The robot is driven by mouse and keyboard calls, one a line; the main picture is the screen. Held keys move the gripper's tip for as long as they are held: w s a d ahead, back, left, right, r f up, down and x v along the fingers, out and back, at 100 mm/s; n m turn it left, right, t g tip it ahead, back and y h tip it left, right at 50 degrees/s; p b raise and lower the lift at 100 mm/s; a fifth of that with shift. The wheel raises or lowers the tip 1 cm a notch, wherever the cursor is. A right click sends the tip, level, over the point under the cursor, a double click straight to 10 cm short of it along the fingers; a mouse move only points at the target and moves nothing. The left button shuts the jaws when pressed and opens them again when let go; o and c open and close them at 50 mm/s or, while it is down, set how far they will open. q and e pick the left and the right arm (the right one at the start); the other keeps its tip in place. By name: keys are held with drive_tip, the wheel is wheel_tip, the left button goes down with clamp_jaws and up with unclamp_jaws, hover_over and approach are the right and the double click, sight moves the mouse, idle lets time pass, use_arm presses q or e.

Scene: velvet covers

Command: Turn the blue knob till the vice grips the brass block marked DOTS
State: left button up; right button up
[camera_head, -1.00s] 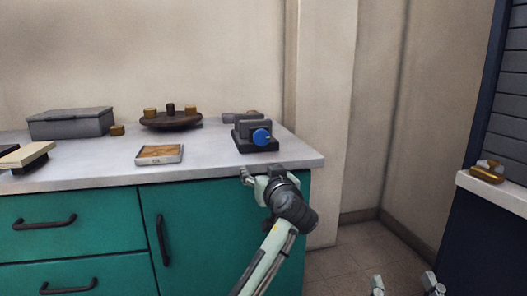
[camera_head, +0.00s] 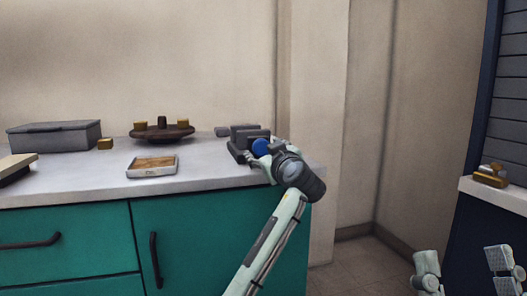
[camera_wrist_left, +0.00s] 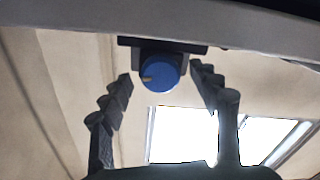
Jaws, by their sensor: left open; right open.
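The dark grey vice (camera_head: 238,150) stands near the right end of the white counter. Its blue knob (camera_head: 261,147) faces me, partly hidden by my left gripper (camera_head: 264,154). In the left wrist view, the knob (camera_wrist_left: 160,73) with a pale pointer mark lies between the spread fingers of that gripper (camera_wrist_left: 161,78). It shows no clear contact with either finger. I cannot tell whether a block sits between the vice's jaws. No marking DOTS is legible on any brass block. My right gripper (camera_head: 462,265) is open and empty at the lower right, away from the counter.
A brass block (camera_head: 105,143) lies beside a grey lidded box (camera_head: 54,136). A dark round stand (camera_head: 162,134) carries two brass pieces and a dark one. A shallow tray (camera_head: 152,173) lies in front. A brass-coloured object (camera_head: 490,178) rests on another counter, far right.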

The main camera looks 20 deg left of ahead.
use_arm(q)
drive_tip(key=shift+w+a, duration=0.3)
drive_tip(key=shift+w, duration=0.1)
drive_tip(key=shift+c, duration=0.5)
drive_tip(key=c, duration=1.1)
